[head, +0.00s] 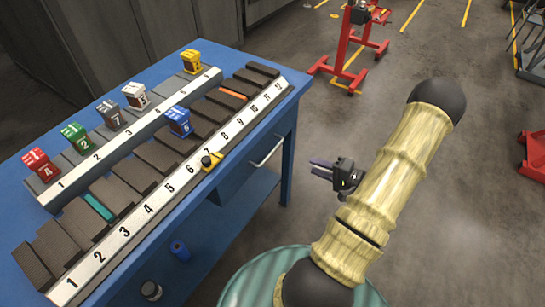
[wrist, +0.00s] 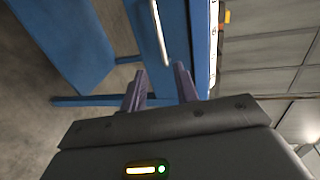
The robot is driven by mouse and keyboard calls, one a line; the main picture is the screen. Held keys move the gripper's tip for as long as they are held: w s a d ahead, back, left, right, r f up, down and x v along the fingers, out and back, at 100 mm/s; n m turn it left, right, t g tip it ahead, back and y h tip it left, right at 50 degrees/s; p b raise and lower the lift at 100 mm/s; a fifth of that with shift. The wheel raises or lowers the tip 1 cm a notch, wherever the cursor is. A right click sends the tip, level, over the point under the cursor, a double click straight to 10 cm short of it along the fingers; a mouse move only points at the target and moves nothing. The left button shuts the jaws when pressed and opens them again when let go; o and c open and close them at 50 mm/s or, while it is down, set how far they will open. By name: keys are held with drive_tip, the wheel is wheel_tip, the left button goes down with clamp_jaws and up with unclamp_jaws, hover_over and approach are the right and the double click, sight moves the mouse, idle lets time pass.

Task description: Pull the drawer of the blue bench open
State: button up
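The blue bench (head: 190,68) stands at the left in the head view.
Numbered racks (head: 160,170) with dark slabs and coloured blocks sit on the bench top. A blue lower shelf (head: 232,215) lies under the drawer. A red stand (head: 350,50) is at the back. The grey floor right of the bench is mostly clear around my arm.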

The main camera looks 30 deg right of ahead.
sight(272, 150)
drive_tip(key=shift+r, duration=0.1)
drive_tip(key=x, duration=1.7)
drive_tip(key=shift+w+a+p, duration=0.1)
drive_tip(key=shift+w+p, duration=0.2)
clamp_jaws()
